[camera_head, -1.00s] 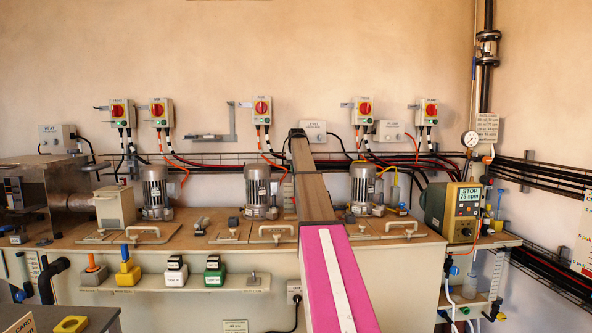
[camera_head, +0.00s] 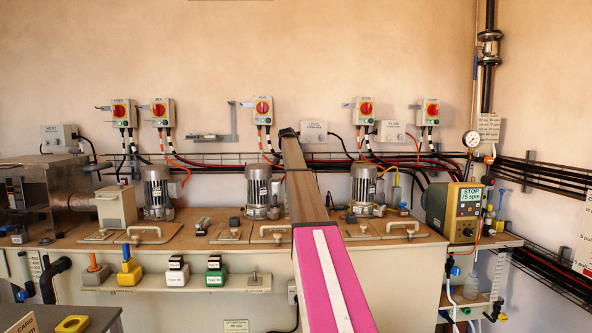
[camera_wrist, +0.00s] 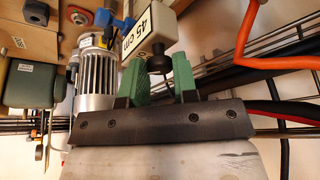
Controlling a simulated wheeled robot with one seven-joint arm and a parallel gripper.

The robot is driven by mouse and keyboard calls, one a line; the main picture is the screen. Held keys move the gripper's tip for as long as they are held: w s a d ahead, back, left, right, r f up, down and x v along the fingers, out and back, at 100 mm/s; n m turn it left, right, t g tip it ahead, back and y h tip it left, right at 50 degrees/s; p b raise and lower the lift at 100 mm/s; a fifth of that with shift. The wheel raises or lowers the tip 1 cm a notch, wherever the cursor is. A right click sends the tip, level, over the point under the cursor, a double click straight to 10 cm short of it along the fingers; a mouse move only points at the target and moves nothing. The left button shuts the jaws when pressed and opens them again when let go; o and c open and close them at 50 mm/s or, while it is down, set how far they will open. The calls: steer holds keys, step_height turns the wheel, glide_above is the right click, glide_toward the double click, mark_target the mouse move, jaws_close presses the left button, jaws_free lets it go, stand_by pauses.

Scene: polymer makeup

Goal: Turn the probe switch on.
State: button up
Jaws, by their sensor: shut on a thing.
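In the wrist view, my gripper (camera_wrist: 168,78) shows two green fingertips around a small dark end piece (camera_wrist: 161,62). This piece joins a white block marked "45 cm" (camera_wrist: 146,36). The fingers are shut on the dark piece. In the head view my arm's long pink and brown link hides my gripper. Its far end reaches the wall beside a pale box labelled "LEVEL" (camera_head: 314,133). No label reading "probe" is legible, so I cannot tell from text which part is the probe switch.
In the wrist view a finned motor (camera_wrist: 97,75) stands close left of my gripper, and an orange cable (camera_wrist: 250,50) and wire rack (camera_wrist: 285,42) lie at right. In the head view red rotary switches (camera_head: 263,108) line the wall above the tank top (camera_head: 200,240).

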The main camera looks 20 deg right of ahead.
steer(key=shift+m, duration=0.3)
steer(key=o, duration=0.9)
steer(key=shift+r, duration=0.1)
steer(key=v, duration=1)
steer(key=shift+a+r, duration=0.1)
steer(key=shift+r, duration=0.2)
steer(key=shift+s, duration=0.1)
